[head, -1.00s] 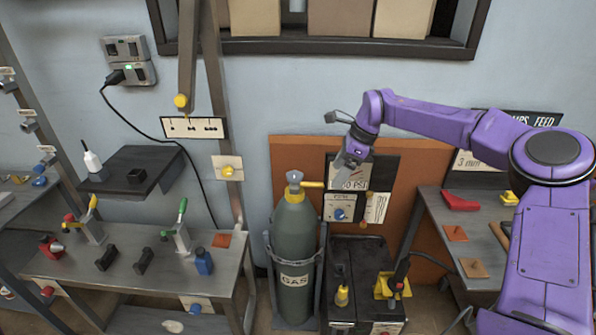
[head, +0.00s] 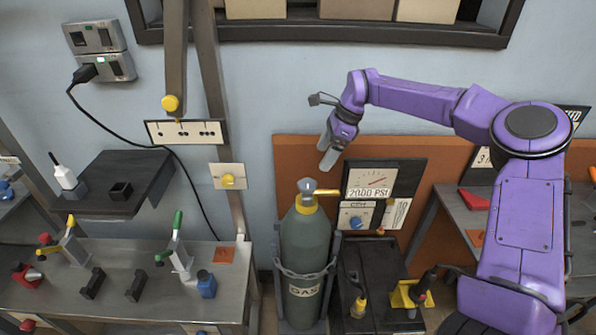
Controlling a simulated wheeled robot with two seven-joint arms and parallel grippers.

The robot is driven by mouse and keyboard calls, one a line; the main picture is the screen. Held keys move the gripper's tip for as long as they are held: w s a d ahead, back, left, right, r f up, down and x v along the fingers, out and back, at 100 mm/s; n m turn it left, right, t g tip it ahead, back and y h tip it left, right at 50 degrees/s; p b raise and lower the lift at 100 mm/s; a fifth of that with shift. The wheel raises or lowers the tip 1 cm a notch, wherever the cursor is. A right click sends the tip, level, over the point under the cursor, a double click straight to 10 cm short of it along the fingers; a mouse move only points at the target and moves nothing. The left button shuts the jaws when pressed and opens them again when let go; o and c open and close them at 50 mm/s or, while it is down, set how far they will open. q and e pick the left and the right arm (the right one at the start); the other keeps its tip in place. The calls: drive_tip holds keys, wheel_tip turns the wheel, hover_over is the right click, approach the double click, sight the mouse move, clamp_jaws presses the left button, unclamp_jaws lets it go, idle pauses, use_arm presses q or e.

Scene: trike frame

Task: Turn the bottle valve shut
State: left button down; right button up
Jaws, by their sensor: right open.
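The grey-green gas bottle (head: 303,250) stands upright in a chained rack, with a "GAS" label low on its body. Its valve (head: 307,186) is a small grey knob on top, above a yellow collar, with a yellow outlet pointing right. My right gripper (head: 326,160) is open and empty. It hangs above and slightly right of the valve in the picture, apart from it. My left gripper does not show.
A gauge panel (head: 371,180) reading "2000 PSI" is right of the valve. A dark cart (head: 378,290) with a yellow clamp stands beside the bottle. A metal bench (head: 130,275) with toggle clamps is at left. A dark wall shelf (head: 140,170) is above it.

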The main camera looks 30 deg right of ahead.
drive_tip(key=p, duration=0.2)
hover_over(309, 183)
drive_tip(key=s+d, duration=0.2)
drive_tip(key=f, duration=0.5)
drive_tip(key=shift+a, duration=0.2)
drive_tip(key=f, duration=0.1)
drive_tip(key=w+a+f, duration=0.1)
drive_tip(key=w+f, duration=0.1)
drive_tip(key=f, duration=0.1)
drive_tip(key=shift+a, duration=0.15)
drive_tip(key=shift+f, duration=0.1)
drive_tip(key=shift+s, duration=0.3)
drive_tip(key=shift+w, duration=0.1)
drive_tip(key=c, duration=1.1)
